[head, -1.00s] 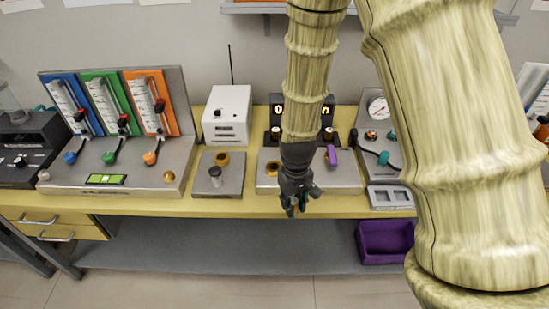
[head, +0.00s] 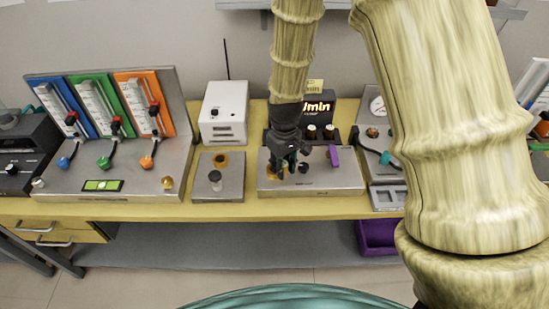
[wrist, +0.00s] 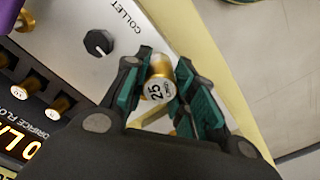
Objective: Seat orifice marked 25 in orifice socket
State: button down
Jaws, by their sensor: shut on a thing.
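My gripper (head: 281,174) is shut on the orifice marked 25 (wrist: 157,90). The orifice is a small brass piece with a white, numbered end that faces the wrist camera between the green-lined fingers (wrist: 158,98). In the head view, my gripper is low over the left part of a grey plate (head: 345,180). A bit of brass (head: 270,171) shows beside the fingers, where the brass ring lay earlier. The fingers largely hide this spot, so I cannot tell whether the orifice touches or sits in a socket.
A black knob (wrist: 98,42) marked COLLET is close to the fingers. A purple lever (head: 334,156) stands right of it. Several brass pieces stand before the lit flow display (head: 318,106). A plate with a black-topped post (head: 215,178) lies left. The bench's yellow front edge is near.

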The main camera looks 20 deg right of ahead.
jog(key=w, duration=0.1)
jog(key=w+p, duration=0.1)
jog(key=w, duration=0.3)
jog(key=shift+w+a+f, duration=0.25)
jog(key=shift+a, duration=0.15)
jog(key=shift+s+f+p, duration=0.1)
jog(key=shift+f+p, duration=0.35)
jog(key=shift+p, duration=0.2)
jog(key=shift+f+p, duration=0.55)
jog(key=shift+f, duration=0.75)
jog(key=shift+f, duration=0.2)
jog(key=c, duration=1.2)
grip_release()
jog(key=shift+o, duration=0.2)
jog(key=shift+r, duration=0.25)
notch_tip(320, 180, up, 12)
jog(key=b, duration=0.4)
jog(key=shift+f, duration=0.1)
